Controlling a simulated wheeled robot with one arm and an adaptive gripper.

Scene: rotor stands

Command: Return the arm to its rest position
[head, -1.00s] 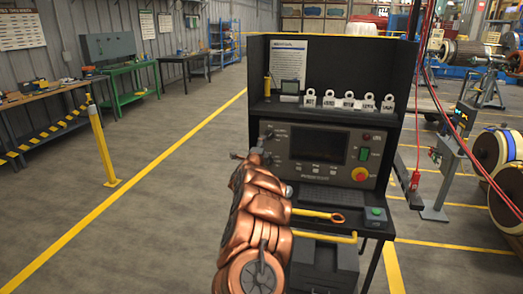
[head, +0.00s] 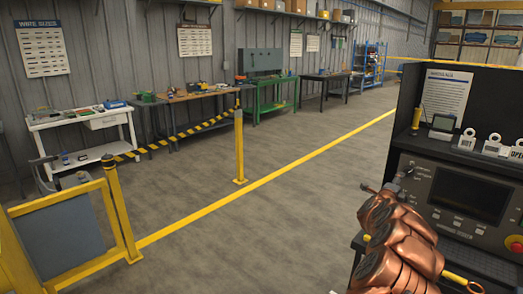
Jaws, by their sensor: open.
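My arm, copper-coloured and segmented, reaches up from the lower right of the head view in front of the black control console (head: 410,125). My gripper (head: 372,187) is at the arm's far end, small and dark, beside the console's left edge. It is open, and I see nothing held in it. Whether it touches the console I cannot tell. The arm covers part of the console's lower front.
Several white tags (head: 492,143) stand on the console shelf. A yellow post (head: 239,145) and a yellow barrier (head: 112,215) stand to the left, with workbenches (head: 85,152) along the wall. The floor between the console and the yellow line is clear.

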